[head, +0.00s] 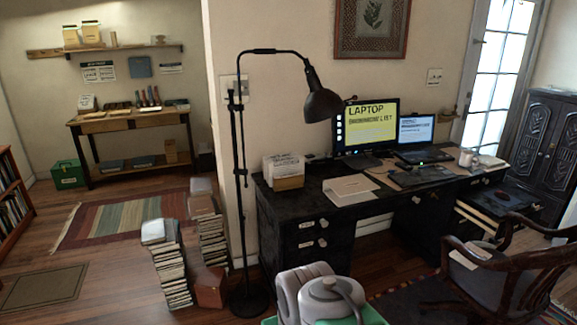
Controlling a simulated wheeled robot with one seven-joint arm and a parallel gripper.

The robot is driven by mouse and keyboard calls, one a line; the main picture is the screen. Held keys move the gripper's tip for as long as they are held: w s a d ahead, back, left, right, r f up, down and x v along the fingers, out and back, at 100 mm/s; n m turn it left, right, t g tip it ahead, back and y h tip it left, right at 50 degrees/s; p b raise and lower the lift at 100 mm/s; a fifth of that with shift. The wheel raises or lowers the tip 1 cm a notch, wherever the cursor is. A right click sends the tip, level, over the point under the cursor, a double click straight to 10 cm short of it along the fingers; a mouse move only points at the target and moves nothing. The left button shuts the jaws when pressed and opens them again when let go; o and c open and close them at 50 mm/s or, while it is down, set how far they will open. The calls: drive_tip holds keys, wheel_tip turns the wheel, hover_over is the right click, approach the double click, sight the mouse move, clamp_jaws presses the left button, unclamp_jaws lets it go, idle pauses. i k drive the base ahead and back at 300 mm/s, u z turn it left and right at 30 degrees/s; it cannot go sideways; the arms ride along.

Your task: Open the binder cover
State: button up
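A flat beige item (350,188), which looks like a binder or folder, lies near the front left edge of the black desk (300,212). It appears to lie flat; I cannot tell for sure that it is the binder or whether its cover is shut. No other binder is clear in the head view. My gripper is not in view; only pale grey parts of my own body show at the bottom centre, well apart from the desk.
A black floor lamp (321,103) stands left of the desk. Book stacks (170,270) stand on the floor beside it. A box of papers (284,172), a monitor (367,122) and a laptop (416,130) are on the desk. A wooden chair (515,262) stands at the right.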

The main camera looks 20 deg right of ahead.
sight(353, 184)
drive_tip(key=z, duration=0.45)
drive_tip(key=i, duration=1.5)
drive_tip(key=z, duration=0.05)
